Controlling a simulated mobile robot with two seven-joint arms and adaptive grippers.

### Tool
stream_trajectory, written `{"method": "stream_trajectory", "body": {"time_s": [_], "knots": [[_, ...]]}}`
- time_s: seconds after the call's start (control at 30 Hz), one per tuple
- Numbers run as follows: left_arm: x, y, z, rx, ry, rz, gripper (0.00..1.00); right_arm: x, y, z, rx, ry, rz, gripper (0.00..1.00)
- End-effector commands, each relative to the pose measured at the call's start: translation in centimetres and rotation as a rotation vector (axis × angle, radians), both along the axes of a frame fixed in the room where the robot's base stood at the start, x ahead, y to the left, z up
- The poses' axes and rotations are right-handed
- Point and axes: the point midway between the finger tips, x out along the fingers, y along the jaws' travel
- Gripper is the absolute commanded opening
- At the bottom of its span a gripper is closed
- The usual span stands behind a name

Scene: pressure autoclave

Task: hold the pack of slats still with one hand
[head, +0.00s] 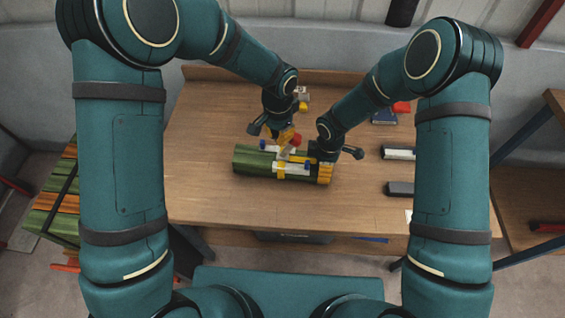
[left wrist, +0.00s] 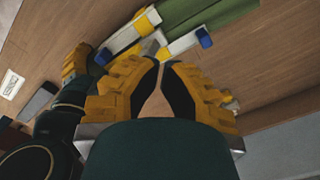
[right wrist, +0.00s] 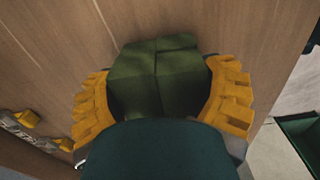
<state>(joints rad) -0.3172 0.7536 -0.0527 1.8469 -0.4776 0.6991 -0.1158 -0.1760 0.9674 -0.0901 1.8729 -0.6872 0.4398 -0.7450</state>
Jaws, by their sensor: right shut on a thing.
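The pack of green slats (head: 249,160) lies on the bench, its length running left to right. My right gripper (head: 323,172) is shut around the right end of the pack; in the right wrist view the green end (right wrist: 155,75) sits between its two yellow fingers. Two white clamps are at the pack: the nearer (head: 291,169) has yellow and blue parts, the farther one is partly hidden by my left gripper. My left gripper (head: 284,142) is above the pack's far side. In the left wrist view its fingertips (left wrist: 161,66) are slightly apart, with no held object visible between them.
The wooden bench (head: 210,205) is clear in front and to the left of the pack. Dark and white items (head: 398,153) lie at the right, with blue, red and yellow items behind. A rack of coloured slats (head: 58,205) stands at the left.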

Motion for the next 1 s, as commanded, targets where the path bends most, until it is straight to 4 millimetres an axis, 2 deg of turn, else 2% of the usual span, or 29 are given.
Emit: {"method": "stream_trajectory", "body": {"time_s": [0.13,0.33,1.0], "knots": [[0.0,-0.8,-0.1,-0.001,-0.001,-0.002,0.0,0.1,0.1,0.0,0.003,-0.004,-0.001,0.31],[0.0,-0.4,0.0,-0.001,-0.001,0.0,0.0,0.1,0.1,0.0,0.003,-0.004,-0.001,0.31],[0.5,3.0,1.4,-0.001,-0.001,0.0,0.0,0.1,0.1,0.0,0.003,-0.003,-0.001,0.31]]}}
